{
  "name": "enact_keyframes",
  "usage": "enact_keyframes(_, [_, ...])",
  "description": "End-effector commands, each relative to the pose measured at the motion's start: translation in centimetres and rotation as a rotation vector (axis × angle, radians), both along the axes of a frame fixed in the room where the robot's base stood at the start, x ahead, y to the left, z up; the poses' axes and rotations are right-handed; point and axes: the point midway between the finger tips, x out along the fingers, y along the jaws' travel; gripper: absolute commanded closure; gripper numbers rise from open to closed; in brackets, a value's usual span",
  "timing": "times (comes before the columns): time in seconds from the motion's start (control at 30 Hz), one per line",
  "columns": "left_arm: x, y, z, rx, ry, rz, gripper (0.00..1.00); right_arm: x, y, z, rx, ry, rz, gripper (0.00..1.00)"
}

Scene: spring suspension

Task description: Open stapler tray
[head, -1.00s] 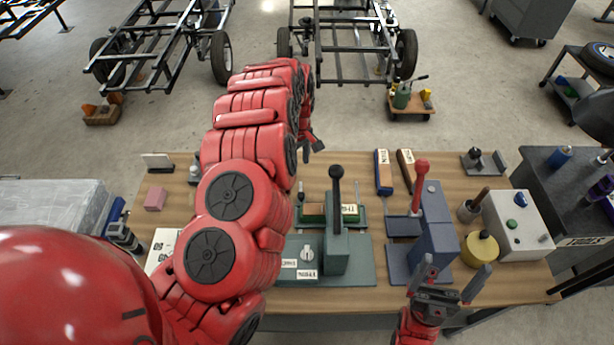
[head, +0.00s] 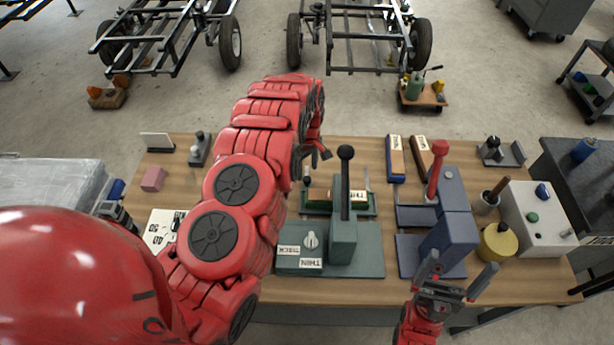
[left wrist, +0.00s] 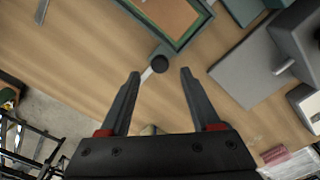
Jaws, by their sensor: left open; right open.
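A green-framed tray with a brown and green inside (head: 338,208) sits on the wooden table behind the green lever press; I take it to be the stapler tray. It also shows at the top of the left wrist view (left wrist: 188,40). A short light rod with a dark round knob (left wrist: 160,63) sticks out beside its frame. My left gripper (head: 320,157) is above the table near the tray's far left side. In the left wrist view its fingers (left wrist: 157,75) are open, with the knob appearing between the tips, not gripped. My right gripper (head: 460,277) is open and empty at the front edge.
The green press (head: 342,240) with a tall black-knobbed lever stands in front of the tray. A blue press with a red lever (head: 450,225) stands right of it. A white box (head: 535,225) and yellow pot (head: 497,242) are further right. Two labelled blocks (head: 396,158) lie behind.

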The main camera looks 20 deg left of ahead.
Motion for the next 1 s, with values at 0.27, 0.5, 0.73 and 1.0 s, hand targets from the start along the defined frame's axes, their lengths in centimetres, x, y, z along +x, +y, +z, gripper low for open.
enact_keyframes(0.27, [0.1,0.1,-3.0,0.002,-0.002,-0.001,0.36,0.0,0.0,1.1,0.000,0.000,0.000,0.02])
enact_keyframes(0.5, [-0.1,0.0,-4.1,0.001,0.000,-0.001,0.36,0.0,0.0,1.2,0.000,0.000,0.000,0.02])
enact_keyframes(0.73, [0.0,0.0,-4.1,0.000,0.000,-0.001,0.36,0.0,0.0,1.2,0.000,0.000,0.000,0.02])
enact_keyframes(1.0, [0.0,0.0,-4.0,0.000,-0.001,-0.001,0.83,0.0,0.0,1.2,0.000,0.000,0.000,0.02])
